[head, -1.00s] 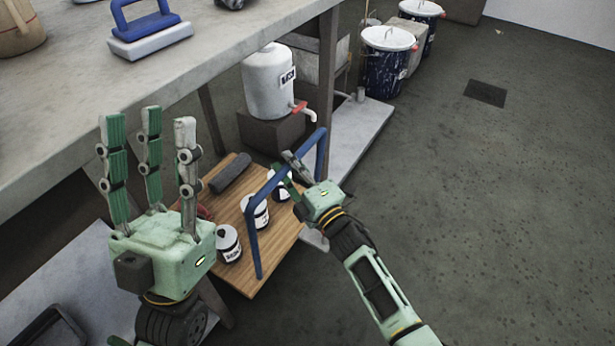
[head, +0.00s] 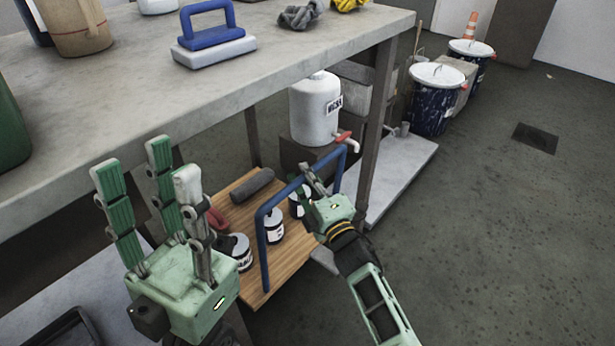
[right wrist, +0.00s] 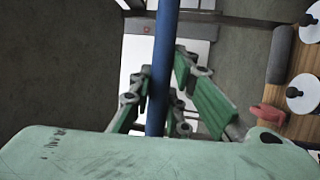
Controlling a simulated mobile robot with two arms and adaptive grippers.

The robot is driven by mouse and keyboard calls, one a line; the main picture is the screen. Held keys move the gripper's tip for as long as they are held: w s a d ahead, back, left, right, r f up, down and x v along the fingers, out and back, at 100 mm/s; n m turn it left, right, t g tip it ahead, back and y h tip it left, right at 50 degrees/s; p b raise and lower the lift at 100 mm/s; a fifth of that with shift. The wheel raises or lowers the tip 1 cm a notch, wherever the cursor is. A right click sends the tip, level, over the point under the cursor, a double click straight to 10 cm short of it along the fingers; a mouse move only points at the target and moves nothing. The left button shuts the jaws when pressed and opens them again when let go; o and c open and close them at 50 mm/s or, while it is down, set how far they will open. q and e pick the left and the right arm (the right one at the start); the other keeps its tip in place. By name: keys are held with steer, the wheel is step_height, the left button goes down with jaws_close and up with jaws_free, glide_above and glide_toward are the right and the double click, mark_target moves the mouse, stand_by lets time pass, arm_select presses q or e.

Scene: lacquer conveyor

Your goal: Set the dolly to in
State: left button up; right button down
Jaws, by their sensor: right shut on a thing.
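The dolly is a low wooden board (head: 285,262) with a tall blue handle (head: 262,245). It stands on the floor beside and partly beneath the grey bench (head: 150,105). It carries several white-labelled cans (head: 274,228) and a dark roller (head: 252,185). My right gripper (head: 312,182) is shut on the blue handle's top bar; the right wrist view shows the blue bar (right wrist: 162,70) between the fingers. My left gripper (head: 148,168) is open and empty, fingers up, in front of the bench edge. The dolly's wheels are hidden.
A white tank (head: 316,118) with a red tap stands on a dark block behind the dolly. A bench leg (head: 378,120) and a pale low slab (head: 405,180) are to its right. Lidded drums (head: 432,105) stand farther back.

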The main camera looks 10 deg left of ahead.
steer(key=shift+a+r, duration=0.1)
steer(key=shift+r, duration=0.1)
steer(key=c, duration=2.1)
jaws_free()
steer(key=o, duration=0.4)
steer(key=shift+w+a+f, duration=0.15)
steer(key=shift+a, duration=0.05)
steer(key=shift+o, duration=0.2)
steer(key=shift+d, duration=0.1)
steer(key=shift+s+d+f, duration=0.15)
steer(key=shift+s, duration=0.1)
steer(key=v, duration=1.1)
steer(key=shift+s+d, duration=0.15)
steer(key=shift+s, duration=0.05)
